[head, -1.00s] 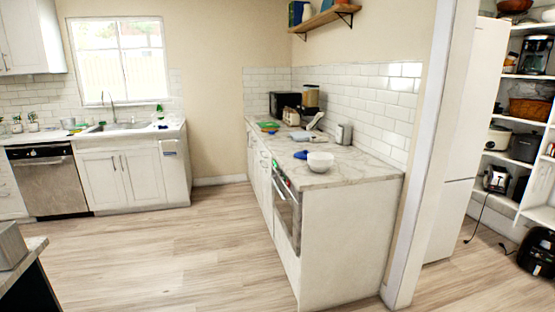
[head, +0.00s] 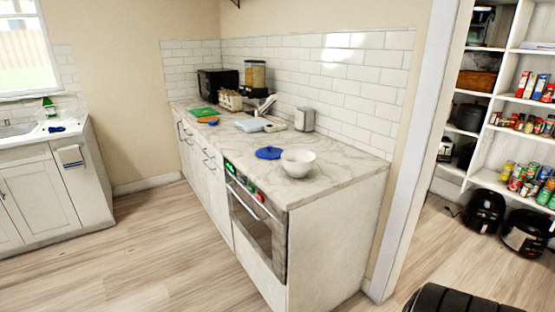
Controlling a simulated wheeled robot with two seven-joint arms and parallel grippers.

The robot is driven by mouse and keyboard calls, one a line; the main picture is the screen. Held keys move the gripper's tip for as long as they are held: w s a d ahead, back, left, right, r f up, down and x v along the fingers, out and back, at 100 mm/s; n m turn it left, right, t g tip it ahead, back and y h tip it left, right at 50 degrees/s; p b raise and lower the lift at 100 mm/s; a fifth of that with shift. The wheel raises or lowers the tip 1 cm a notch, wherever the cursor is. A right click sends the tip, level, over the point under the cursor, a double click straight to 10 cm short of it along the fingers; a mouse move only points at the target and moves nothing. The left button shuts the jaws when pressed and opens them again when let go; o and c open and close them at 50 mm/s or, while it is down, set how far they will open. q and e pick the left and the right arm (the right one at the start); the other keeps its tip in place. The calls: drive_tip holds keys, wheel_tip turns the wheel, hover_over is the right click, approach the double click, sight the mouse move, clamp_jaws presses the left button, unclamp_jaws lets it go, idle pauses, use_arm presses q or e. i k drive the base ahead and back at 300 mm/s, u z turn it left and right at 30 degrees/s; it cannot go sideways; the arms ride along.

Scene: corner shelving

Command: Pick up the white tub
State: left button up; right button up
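I see no clear white tub. A white round bowl (head: 298,163) stands upright on the marble counter, near its front right end. A blue round lid or dish (head: 269,153) lies flat just left of the bowl. A whitish canister (head: 305,118) stands further back against the tiled wall. I cannot tell whether any of these is the tub. Neither of my grippers is in view.
The marble counter (head: 345,172) has an oven (head: 258,222) in its front. A green board (head: 202,113), a black microwave (head: 217,83) and a dispenser (head: 255,74) stand further back. Pantry shelves (head: 503,132) with cans and boxes are at right. Open wooden floor (head: 150,245) lies left.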

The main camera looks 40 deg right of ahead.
sight(298, 165)
drive_tip(key=z, duration=0.4)
drive_tip(key=i, duration=1.2)
drive_tip(key=z, duration=0.55)
